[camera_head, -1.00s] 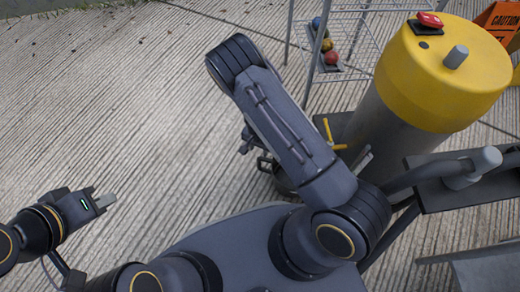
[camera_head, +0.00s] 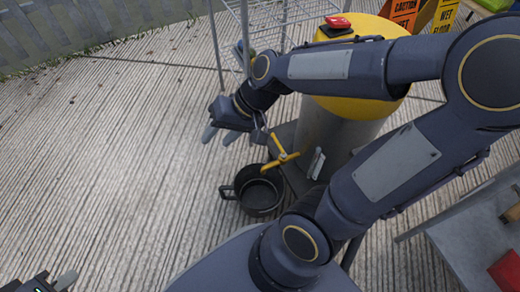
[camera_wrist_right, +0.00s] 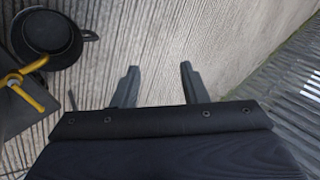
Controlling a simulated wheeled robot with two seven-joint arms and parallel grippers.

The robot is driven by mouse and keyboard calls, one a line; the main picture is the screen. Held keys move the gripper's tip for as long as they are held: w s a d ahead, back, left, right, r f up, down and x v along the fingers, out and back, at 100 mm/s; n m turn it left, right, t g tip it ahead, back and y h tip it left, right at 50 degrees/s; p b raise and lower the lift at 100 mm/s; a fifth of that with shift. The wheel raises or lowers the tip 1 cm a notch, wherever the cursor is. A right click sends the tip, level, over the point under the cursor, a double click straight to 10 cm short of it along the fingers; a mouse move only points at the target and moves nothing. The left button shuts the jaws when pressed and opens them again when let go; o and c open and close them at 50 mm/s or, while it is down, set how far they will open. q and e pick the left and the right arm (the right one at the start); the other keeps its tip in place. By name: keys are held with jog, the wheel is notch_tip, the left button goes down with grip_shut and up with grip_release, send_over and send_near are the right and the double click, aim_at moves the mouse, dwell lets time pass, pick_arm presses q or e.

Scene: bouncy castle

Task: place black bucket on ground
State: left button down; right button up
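The black bucket (camera_head: 259,189) stands upright on the ribbed ground, beside the grey base of the yellow-topped cylinder. Its handle sticks out to the left. It also shows at the upper left of the right wrist view (camera_wrist_right: 46,36). My right gripper (camera_head: 220,136) is above and to the left of the bucket, apart from it. In the right wrist view its two fingers (camera_wrist_right: 158,85) are spread with only ground between them. My left gripper (camera_head: 50,284) is at the bottom left edge, partly cut off; its finger opening cannot be made out.
A yellow-topped cylinder (camera_head: 345,110) with a red button (camera_head: 338,22) stands behind the bucket. A yellow valve handle (camera_head: 281,155) is just above the bucket. A wire rack (camera_head: 222,50) and caution signs (camera_head: 408,14) are behind. Ground at left is clear.

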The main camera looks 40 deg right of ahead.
jog(key=s+d+r+n+t+h, duration=0.2)
jog(key=s+d+r, duration=0.1)
jog(key=s, duration=0.7)
jog(key=shift+s+n, duration=0.2)
jog(key=shift+n, duration=0.2)
jog(key=shift+d, duration=0.1)
